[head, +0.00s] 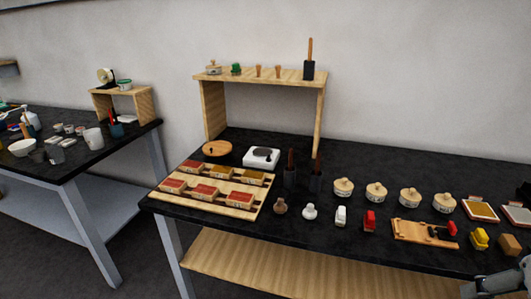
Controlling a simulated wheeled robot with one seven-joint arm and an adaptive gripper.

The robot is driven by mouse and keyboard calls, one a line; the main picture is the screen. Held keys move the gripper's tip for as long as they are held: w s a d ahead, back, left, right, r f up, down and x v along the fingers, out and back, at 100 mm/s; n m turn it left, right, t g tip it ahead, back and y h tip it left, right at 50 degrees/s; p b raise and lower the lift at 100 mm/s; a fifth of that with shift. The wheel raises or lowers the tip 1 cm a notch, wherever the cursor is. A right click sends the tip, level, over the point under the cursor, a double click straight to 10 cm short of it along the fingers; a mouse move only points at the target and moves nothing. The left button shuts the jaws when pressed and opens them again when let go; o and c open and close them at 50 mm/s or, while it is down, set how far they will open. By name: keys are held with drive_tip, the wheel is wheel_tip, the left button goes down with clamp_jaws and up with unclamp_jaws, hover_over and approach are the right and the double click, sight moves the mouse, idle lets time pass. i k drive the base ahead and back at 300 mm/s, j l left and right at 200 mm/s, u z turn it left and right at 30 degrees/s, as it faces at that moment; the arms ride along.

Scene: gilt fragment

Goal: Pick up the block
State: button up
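A plain tan-brown block (510,245) sits on the black table top near its front edge, at the far right of the head view. It stands just right of a yellow object (480,238) and looks clear of it. A grey part of my arm shows in the bottom right corner, lower in the picture than the block. The fingers of my gripper cannot be made out, and nothing is seen touching the block.
The black table (370,170) is crowded. A wooden board (424,231) with tools, a red object (369,221) and several lidded pots (376,192) stand left of the block. Framed trays (480,210) lie behind it. A wooden shelf (262,76) stands at the back.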

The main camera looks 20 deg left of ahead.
sight(170, 185)
drive_tip(key=z, duration=0.75)
drive_tip(key=u, duration=2.1)
drive_tip(key=i+l+u, duration=0.3)
drive_tip(key=u, duration=0.15)
